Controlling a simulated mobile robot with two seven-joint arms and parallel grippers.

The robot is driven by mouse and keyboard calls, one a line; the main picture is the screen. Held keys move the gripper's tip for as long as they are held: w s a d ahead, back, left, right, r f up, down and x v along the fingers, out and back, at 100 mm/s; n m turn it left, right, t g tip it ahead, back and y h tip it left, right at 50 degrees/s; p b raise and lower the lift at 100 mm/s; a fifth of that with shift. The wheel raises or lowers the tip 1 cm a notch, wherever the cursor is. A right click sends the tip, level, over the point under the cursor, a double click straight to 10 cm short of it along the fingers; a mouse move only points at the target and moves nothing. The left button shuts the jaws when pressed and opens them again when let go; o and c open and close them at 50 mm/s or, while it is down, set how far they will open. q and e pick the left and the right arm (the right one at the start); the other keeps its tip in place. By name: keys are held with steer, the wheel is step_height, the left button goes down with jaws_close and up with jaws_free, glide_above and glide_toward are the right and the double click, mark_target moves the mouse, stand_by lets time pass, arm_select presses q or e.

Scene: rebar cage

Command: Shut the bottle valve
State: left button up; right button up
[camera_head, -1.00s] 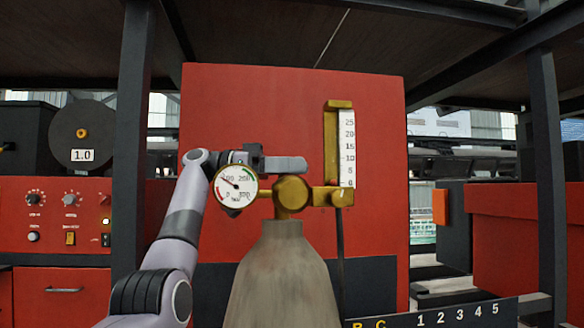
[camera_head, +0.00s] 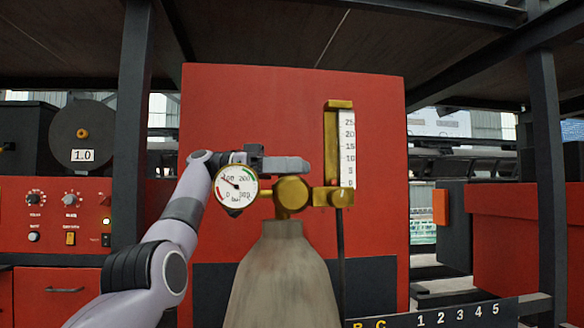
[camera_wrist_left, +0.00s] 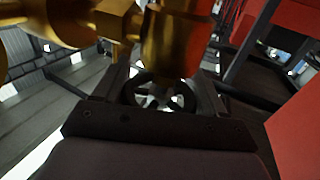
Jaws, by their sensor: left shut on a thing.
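The grey gas bottle (camera_head: 283,285) stands upright in the middle of the head view, with a brass valve body (camera_head: 291,198) on top. A round pressure gauge (camera_head: 236,185) sits on its left and an upright flow scale (camera_head: 346,150) on its right. My left gripper (camera_head: 285,165) reaches in from the left, behind the gauge and the valve body. In the left wrist view a dark spoked handwheel (camera_wrist_left: 155,97) lies between the fingers, below the brass parts, and the gripper is shut on it. The handwheel is hidden in the head view. My right gripper is not in view.
A red panel (camera_head: 225,100) stands close behind the bottle. Dark posts (camera_head: 130,150) rise at left and right (camera_head: 547,150). A red control box (camera_head: 60,220) with knobs is at the left. A numbered dark strip (camera_head: 435,318) lies at the front right.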

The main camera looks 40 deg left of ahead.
arm_select(q)
steer(key=o, duration=1)
steer(key=shift+w+n+t+y, duration=0.1)
steer(key=shift+n+t+y, duration=0.55)
steer(key=shift+t, duration=0.25)
